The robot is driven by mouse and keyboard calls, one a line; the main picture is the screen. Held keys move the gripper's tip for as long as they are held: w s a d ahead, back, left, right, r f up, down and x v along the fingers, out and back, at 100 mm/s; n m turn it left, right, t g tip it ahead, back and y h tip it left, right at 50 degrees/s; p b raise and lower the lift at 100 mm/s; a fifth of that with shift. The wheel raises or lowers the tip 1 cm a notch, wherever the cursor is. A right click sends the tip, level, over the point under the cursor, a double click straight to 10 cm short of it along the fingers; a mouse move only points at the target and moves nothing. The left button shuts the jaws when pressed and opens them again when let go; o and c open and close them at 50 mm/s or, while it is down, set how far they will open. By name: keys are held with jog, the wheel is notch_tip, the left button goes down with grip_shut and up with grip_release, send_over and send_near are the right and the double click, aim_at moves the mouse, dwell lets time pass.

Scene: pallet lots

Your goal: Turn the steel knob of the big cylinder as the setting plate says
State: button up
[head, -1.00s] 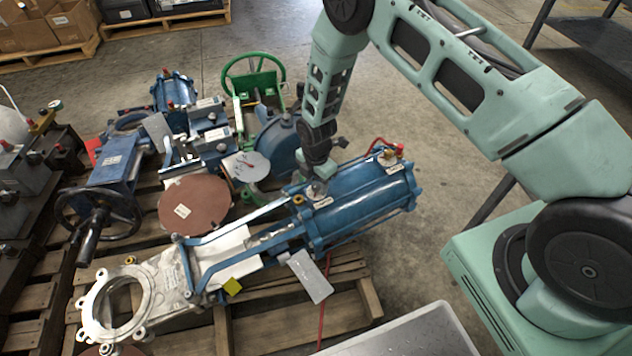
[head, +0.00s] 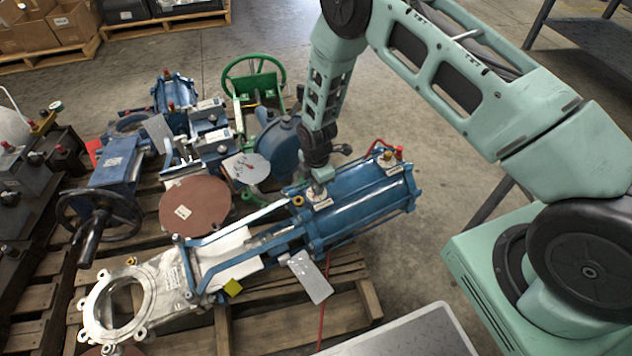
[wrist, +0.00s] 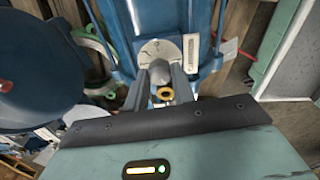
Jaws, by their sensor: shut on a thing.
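The big blue cylinder (head: 365,200) lies on the pallet, attached to the long valve frame. My gripper (head: 321,186) points down at the near top end of the cylinder. In the wrist view my gripper (wrist: 160,76) is shut on the steel knob (wrist: 158,68), which shows only partly between the fingers. A round pale dial plate (wrist: 160,52) with dark marks lies around the knob. A narrow pale label (wrist: 190,52) is beside it. I cannot read any setting there.
A brass ring fitting (head: 299,201) sits close to my gripper. A blank-looking grey plate (head: 310,277) hangs beside the cylinder. A brown disc (head: 195,205), a green handwheel (head: 254,75) and blue valves crowd the left. Open floor lies to the right.

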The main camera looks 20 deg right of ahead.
jog(key=m, duration=0.4)
jog(key=shift+r+m+p, duration=0.1)
jog(key=shift+m+p, duration=0.3)
jog(key=m, duration=0.4)
jog(key=shift+t+p, duration=0.3)
jog(key=shift+t, duration=0.1)
jog(key=m, duration=0.4)
jog(key=shift+a+h, duration=0.1)
jog(key=shift+h, duration=0.2)
jog(key=m, duration=0.4)
jog(key=shift+m, duration=0.3)
jog(key=m, duration=0.3)
jog(key=shift+m+h+p, duration=0.3)
jog(key=shift+h, duration=0.1)
jog(key=m, duration=0.4)
jog(key=shift+m, duration=0.3)
jog(key=m, duration=0.3)
jog(key=shift+w+m+g, duration=0.1)
jog(key=shift+m+g, duration=0.2)
jog(key=shift+m, duration=1.9)
